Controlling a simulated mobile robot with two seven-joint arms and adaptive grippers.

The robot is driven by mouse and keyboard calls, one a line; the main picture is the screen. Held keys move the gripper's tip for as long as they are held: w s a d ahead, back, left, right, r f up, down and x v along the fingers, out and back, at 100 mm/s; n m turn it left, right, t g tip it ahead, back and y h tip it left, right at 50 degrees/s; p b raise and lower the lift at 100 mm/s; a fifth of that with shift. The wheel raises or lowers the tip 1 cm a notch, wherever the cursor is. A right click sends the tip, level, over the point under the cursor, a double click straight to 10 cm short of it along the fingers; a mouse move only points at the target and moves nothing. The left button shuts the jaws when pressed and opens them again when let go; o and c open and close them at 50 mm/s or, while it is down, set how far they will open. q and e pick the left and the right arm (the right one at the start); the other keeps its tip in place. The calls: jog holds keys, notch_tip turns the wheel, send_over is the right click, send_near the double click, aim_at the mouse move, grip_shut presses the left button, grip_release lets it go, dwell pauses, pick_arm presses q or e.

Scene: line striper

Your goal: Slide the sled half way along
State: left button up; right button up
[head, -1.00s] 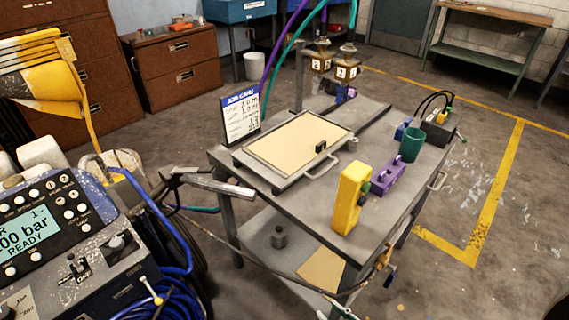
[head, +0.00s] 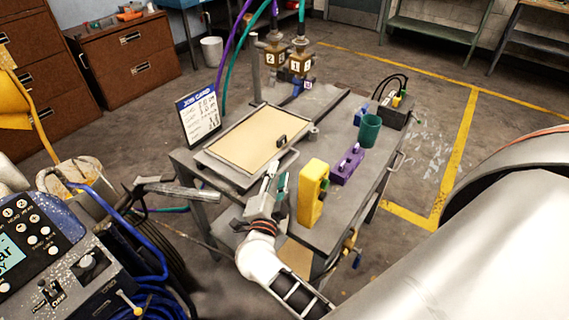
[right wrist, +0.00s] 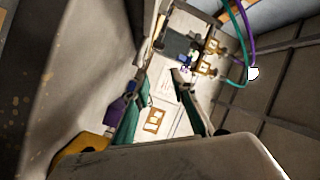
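A grey tray with a tan panel (head: 245,140) lies on the near left part of the grey bench and looks like the sled. A small black block (head: 281,140) stands at its right edge. A dark channel (head: 330,112) runs from it toward the back of the bench. My right gripper (head: 276,178) is at the bench's near edge, just in front of the tray. Its fingers stand apart with nothing visible between them, as the right wrist view (right wrist: 160,78) also shows. Contact with the tray cannot be told. My left gripper is out of view.
Close right of my gripper stands a yellow box (head: 311,190), then a purple block (head: 347,164) and a green cup (head: 370,130). A job card (head: 198,115) stands behind the tray's left side.

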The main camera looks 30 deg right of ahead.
aim_at(285, 168)
notch_tip(285, 168, down, 2)
jog(key=m+g, duration=0.2)
jog(key=shift+f+g, duration=0.25)
jog(key=shift+g, duration=0.05)
jog(key=b+x, duration=0.1)
jog(key=x, duration=0.1)
jog(key=b+x, duration=0.1)
jog(key=x, duration=0.1)
jog(key=b+x, duration=0.2)
jog(key=shift+w+d+f, duration=0.1)
jog(key=shift+f, duration=0.2)
jog(key=shift+w+d, duration=0.35)
jog(key=shift+d, duration=0.05)
jog(key=shift+w+d, duration=0.1)
jog(key=shift+c, duration=0.4)
grip_shut()
